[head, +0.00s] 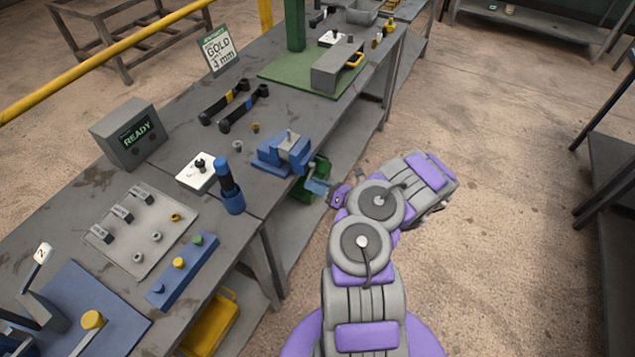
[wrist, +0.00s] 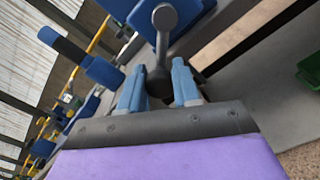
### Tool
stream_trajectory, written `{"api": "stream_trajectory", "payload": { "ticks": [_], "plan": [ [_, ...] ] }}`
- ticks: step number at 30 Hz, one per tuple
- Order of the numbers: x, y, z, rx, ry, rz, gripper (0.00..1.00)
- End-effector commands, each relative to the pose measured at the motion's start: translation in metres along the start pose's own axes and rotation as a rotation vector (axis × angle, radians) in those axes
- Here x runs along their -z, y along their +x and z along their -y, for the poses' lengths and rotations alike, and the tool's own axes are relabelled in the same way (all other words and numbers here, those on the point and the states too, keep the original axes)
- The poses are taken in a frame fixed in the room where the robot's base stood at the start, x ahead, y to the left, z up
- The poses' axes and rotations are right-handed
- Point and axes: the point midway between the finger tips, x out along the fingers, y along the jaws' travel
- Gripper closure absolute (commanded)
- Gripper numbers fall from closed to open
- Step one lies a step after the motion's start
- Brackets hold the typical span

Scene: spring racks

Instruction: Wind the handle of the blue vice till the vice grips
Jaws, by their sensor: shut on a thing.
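The blue vice (head: 272,155) is at the front edge of the long grey bench, with a grey piece on top. Its blue body also fills the upper middle of the wrist view (wrist: 200,22). The vice's grey handle (wrist: 163,45) runs from a round hub down to a dark knob. My gripper (head: 318,187) is beside the vice, just off the bench edge. In the wrist view its two light blue fingers (wrist: 158,84) are on either side of the knob, shut on the handle. The vice's jaw gap cannot be made out.
A blue-topped dark cylinder (head: 228,185) stands left of the vice. A grey box reading READY (head: 128,136) and a sign reading GOLD 3 mm (head: 220,50) stand farther back. A green bin (head: 312,180) is below the bench edge. The floor to the right (head: 500,220) is clear.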

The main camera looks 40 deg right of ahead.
Motion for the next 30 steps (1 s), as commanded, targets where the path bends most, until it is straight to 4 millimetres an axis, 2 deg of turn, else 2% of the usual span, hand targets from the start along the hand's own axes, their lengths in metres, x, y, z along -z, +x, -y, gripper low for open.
{"api": "stream_trajectory", "payload": {
  "ticks": [12,30],
  "plan": [
    [-0.0066,-0.0028,-0.0073,0.003,0.206,0.005,0.99],
    [-0.0071,-0.0035,-0.0076,0.006,0.239,0.006,0.99]
  ]
}}
